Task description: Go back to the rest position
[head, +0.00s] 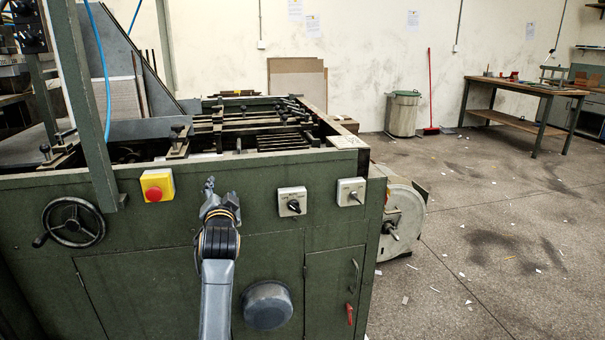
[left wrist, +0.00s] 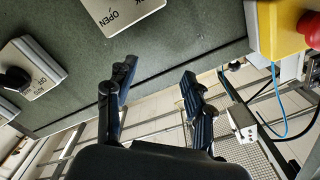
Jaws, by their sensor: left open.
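My left gripper (head: 210,190) is raised in front of the green feeder machine (head: 130,230), between a yellow box with a red button (head: 157,185) and a rotary switch box (head: 292,201). In the left wrist view its two dark fingers (left wrist: 158,74) stand apart with nothing between them. The yellow box with the red button (left wrist: 285,28) is at that view's upper right, and a switch box (left wrist: 30,68) is at the left. A pale plate reading "OPEN" (left wrist: 118,12) is at the top. My right gripper is in neither view.
The machine carries a handwheel (head: 73,222), a second switch box (head: 350,191) and a round grey housing (head: 267,305). Open floor (head: 480,230) with scattered scraps lies to the right. A bin (head: 403,114), a red broom (head: 430,90) and a workbench (head: 525,90) stand farther back.

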